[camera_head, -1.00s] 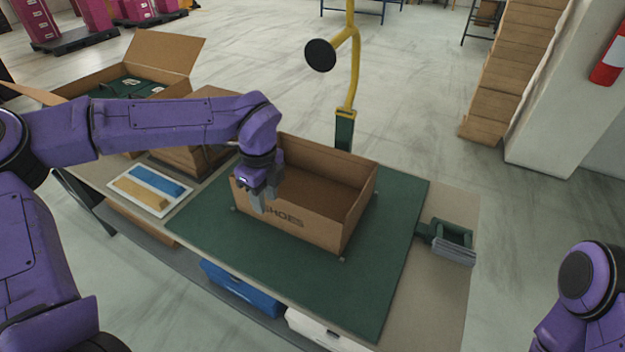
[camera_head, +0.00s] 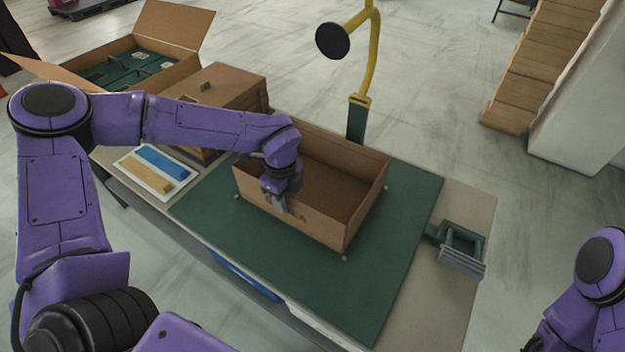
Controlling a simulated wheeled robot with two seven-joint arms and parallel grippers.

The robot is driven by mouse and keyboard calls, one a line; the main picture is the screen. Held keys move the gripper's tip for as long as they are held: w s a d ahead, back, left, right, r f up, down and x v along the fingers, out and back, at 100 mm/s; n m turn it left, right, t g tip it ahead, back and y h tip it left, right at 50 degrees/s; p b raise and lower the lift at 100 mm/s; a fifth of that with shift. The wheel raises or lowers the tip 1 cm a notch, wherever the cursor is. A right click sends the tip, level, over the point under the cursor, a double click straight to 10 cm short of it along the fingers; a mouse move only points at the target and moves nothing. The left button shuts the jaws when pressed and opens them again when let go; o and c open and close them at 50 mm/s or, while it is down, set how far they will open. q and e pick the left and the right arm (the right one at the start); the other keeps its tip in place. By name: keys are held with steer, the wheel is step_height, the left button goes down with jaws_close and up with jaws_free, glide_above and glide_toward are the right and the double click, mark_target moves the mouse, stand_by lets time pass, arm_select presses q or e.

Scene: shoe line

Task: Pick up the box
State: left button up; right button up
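The open cardboard shoe box (camera_head: 345,219) stands upright on the green mat (camera_head: 290,262) on the table. Its inside looks empty. My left gripper (camera_head: 284,204) is at the box's near wall, toward its left end, and covers part of the printing there. Its fingers point down along the wall, but I cannot tell whether they are closed on it. My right arm shows at the lower right edge, and its gripper is out of the frame.
A larger open carton (camera_head: 120,75) and a closed brown box (camera_head: 222,88) stand to the left. A tray with blue and tan pieces (camera_head: 157,172) lies in front. A yellow post (camera_head: 369,65) rises behind the table. A green holder (camera_head: 461,245) sits at the right.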

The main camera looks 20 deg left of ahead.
arm_select(q)
steer(key=shift+f, duration=0.35)
jaws_close()
stand_by(1.2)
